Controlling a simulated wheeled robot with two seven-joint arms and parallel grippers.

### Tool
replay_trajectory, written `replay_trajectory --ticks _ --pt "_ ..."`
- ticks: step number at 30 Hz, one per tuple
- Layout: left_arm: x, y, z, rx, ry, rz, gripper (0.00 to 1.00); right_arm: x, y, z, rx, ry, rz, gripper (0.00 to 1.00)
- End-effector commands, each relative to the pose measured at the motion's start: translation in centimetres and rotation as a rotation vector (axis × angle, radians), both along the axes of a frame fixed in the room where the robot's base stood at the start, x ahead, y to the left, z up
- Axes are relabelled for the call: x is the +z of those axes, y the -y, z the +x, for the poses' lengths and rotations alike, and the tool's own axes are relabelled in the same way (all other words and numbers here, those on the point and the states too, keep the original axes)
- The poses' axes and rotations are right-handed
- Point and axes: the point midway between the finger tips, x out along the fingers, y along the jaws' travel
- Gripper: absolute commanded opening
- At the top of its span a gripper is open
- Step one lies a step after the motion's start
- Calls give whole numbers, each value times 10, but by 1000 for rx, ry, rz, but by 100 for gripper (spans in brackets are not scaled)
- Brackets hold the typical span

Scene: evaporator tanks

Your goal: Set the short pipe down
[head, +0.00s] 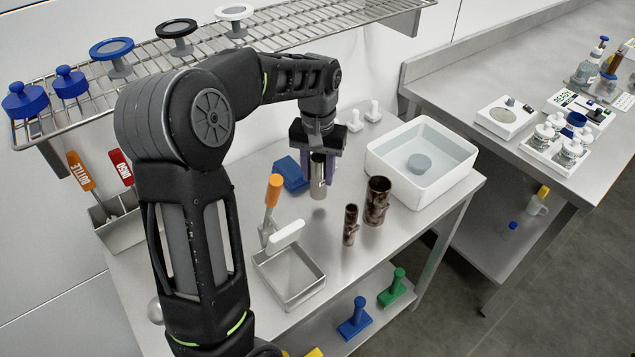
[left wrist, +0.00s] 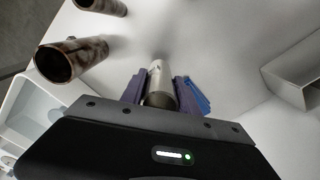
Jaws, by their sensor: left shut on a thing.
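The short pipe (head: 318,182) is a clean silver metal cylinder. It is upright between the purple fingers of my left gripper (head: 319,167), which is shut on it. In the left wrist view the pipe (left wrist: 160,84) shows between both fingers of the gripper (left wrist: 159,92). Its lower end is over the steel table (head: 335,262); I cannot tell whether it touches. My right gripper is not in view.
Two brown-stained pipes, a thin one (head: 351,226) and a wider one (head: 376,202), stand to the right. A white basin (head: 458,172) is behind them. A blue object (head: 289,176) lies left of the gripper. A square metal tray (head: 300,297) and orange-handled tool (head: 273,190) are nearer.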

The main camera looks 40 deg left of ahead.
Motion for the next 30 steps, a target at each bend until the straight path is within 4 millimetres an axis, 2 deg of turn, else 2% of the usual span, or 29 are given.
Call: replay_trajectory --ticks 5,15,26,27,30 --pt "-1 0 0 0 0 0 0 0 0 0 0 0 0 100" --pt "-37 0 -1 0 -1 0 0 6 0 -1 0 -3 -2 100" --pt "-41 0 0 0 0 0 0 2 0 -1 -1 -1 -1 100" --pt "-40 0 0 0 0 0 39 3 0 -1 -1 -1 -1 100" --pt "-40 0 0 0 -1 0 48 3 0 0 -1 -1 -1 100"
